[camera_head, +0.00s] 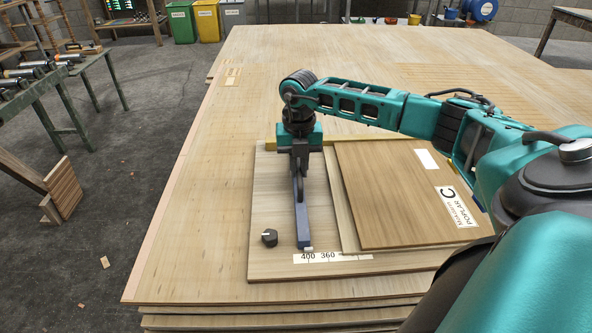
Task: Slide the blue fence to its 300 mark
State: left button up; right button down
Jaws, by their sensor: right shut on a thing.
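The blue fence (302,226) is a narrow bar on a wooden board (272,200), running from my right gripper toward the near edge. Its white tip (308,249) is just above the printed 400 on the scale strip (345,258). The 360 is to the right of it; marks further right are too small to read. My right gripper (299,190) points down and is shut on the fence, hiding its far part. My left gripper is not in view.
A black knob (269,238) sits left of the fence. A brown veneer sheet labelled Poplar C (385,195) lies on a paler sheet, right of the fence. A yellow strip (270,145) runs behind. The large wooden table (205,220) is clear at the left.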

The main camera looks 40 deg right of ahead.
jog(key=shift+s+d+p, duration=0.2)
jog(key=shift+s+d, duration=0.6)
jog(key=shift+d, duration=0.2)
jog(key=shift+s+d+p, duration=0.2)
jog(key=shift+s+d, duration=0.55)
jog(key=shift+d, duration=0.2)
jog(key=shift+s+d, duration=1.5)
jog(key=shift+d, duration=0.3)
jog(key=c, duration=1.1)
grip_release()
jog(key=shift+w+r, duration=0.1)
notch_tip(320, 180, up, 7)
jog(key=p, duration=0.6)
jog(key=shift+p, duration=0.3)
jog(key=shift+a, duration=0.15)
